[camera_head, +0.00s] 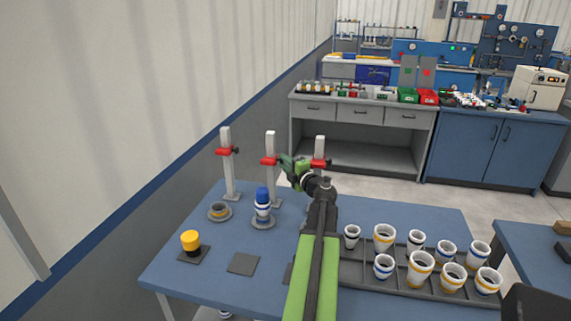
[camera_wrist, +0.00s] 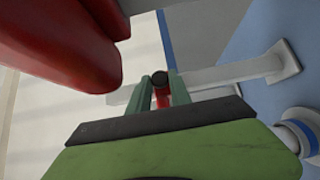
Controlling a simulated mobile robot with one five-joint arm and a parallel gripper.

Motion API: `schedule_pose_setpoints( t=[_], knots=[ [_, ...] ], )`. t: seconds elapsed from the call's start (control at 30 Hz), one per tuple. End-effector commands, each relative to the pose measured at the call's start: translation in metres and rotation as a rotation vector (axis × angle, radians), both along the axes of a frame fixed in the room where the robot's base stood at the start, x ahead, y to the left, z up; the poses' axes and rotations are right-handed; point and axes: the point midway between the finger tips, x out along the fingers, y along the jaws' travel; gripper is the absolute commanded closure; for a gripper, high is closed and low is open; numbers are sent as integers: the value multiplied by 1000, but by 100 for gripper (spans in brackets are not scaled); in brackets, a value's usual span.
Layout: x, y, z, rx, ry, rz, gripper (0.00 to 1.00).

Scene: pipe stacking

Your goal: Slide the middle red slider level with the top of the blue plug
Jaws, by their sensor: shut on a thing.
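The middle red slider (camera_head: 267,162) sits on the middle white post (camera_head: 271,144), near its upper part. In the head view it appears above the top of the blue plug (camera_head: 262,192). The plug stands upright on a short white pipe stack with blue bands. My gripper (camera_head: 283,160) reaches the slider from the right. In the wrist view its green fingers (camera_wrist: 162,88) are shut around the slider's black-ended knob (camera_wrist: 160,78), with red slider (camera_wrist: 163,98) between them. The exact contact is small and partly hidden.
The left post's red slider (camera_head: 225,151) and the right post's red slider (camera_head: 319,163) stand either side; the right one is close to my arm. A yellow plug (camera_head: 190,239) sits at front left. A tray (camera_head: 352,270) of banded cups fills the right.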

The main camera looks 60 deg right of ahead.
Motion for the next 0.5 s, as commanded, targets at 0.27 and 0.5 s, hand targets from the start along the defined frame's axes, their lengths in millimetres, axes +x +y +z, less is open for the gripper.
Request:
schedule_pose_setpoints(
  t=[0.27, 0.5],
  knots=[
    [-1, -1, -7, 0, 0, -3, 100],
    [-1, -1, -51, 0, 1, -3, 100]
  ],
)
